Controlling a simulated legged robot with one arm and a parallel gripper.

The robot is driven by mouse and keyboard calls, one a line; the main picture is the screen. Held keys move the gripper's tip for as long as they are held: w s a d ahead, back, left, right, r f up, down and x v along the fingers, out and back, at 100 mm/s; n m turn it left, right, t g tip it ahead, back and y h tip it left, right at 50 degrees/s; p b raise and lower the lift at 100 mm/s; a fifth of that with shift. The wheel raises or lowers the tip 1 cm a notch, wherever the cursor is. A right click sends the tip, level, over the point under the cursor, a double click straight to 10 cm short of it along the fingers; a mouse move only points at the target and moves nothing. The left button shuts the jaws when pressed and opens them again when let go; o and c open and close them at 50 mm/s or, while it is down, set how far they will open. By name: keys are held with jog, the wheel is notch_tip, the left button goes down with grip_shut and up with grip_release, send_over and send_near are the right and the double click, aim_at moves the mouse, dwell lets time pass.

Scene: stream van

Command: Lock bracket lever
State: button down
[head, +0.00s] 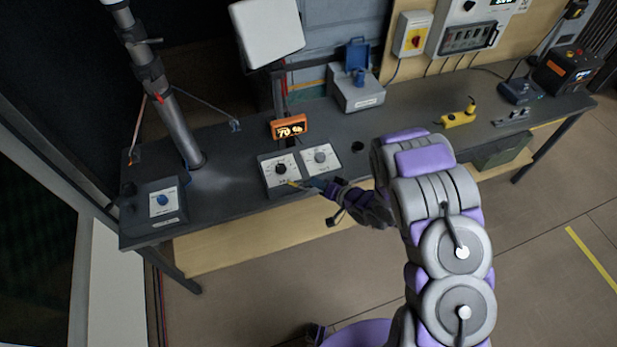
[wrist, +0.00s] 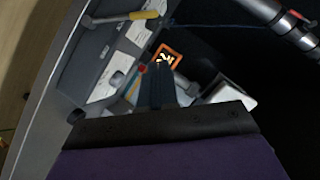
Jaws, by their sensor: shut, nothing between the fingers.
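A dark pole (head: 180,125) stands on the bench at the left, with clamp-like brackets and a small red part (head: 158,98) on it. The pole also shows at the top right of the wrist view (wrist: 300,38), with red parts. A grey rod with a yellow end (wrist: 145,15) lies over the dial panels in the wrist view; its yellow end (head: 293,183) shows in the head view. I cannot tell which part is the bracket lever. My gripper (head: 314,183) is shut and empty, near the dial panels. Its dark fingers (wrist: 160,85) point toward the orange display.
Two white dial panels (head: 320,159) sit mid-bench below an orange display (head: 290,126). A blue-knob box (head: 161,201) is at the left. A grey box with a blue padlock-like part (head: 357,93) and a yellow device (head: 459,116) stand right. Bench between pole and dials is clear.

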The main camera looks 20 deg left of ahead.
jog(key=w+d+r+t+h+b, duration=0.1)
jog(key=w+d+r+h, duration=0.2)
jog(key=d, duration=0.5)
jog(key=w+d+r+t+h+b, duration=0.1)
jog(key=d+r+h+b, duration=0.2)
jog(key=d, duration=0.5)
jog(key=s+d+r+m+g+h+b, duration=0.1)
jog(key=s+d+r+h, duration=0.1)
jog(key=d+r+h, duration=0.3)
jog(key=s+d+r+g+h, duration=0.1)
jog(key=s+d+r+h, duration=0.15)
jog(key=d, duration=0.45)
jog(key=s+d+r+m+g+b, duration=0.1)
jog(key=s+d+r+g+b, duration=0.15)
jog(key=s, duration=0.75)
jog(key=s+d+r+m+g+b, duration=0.1)
jog(key=s+r+g, duration=0.15)
jog(key=s, duration=0.65)
jog(key=s+a+r+g+y, duration=0.1)
jog(key=s+a, duration=0.2)
jog(key=s, duration=0.6)
jog(key=s+a+r+n+g+b, duration=0.1)
jog(key=s+a+g, duration=0.1)
jog(key=s, duration=0.7)
jog(key=shift+a+r+g+y, duration=0.2)
jog(key=shift+a+g+y, duration=0.15)
jog(key=shift+a, duration=0.4)
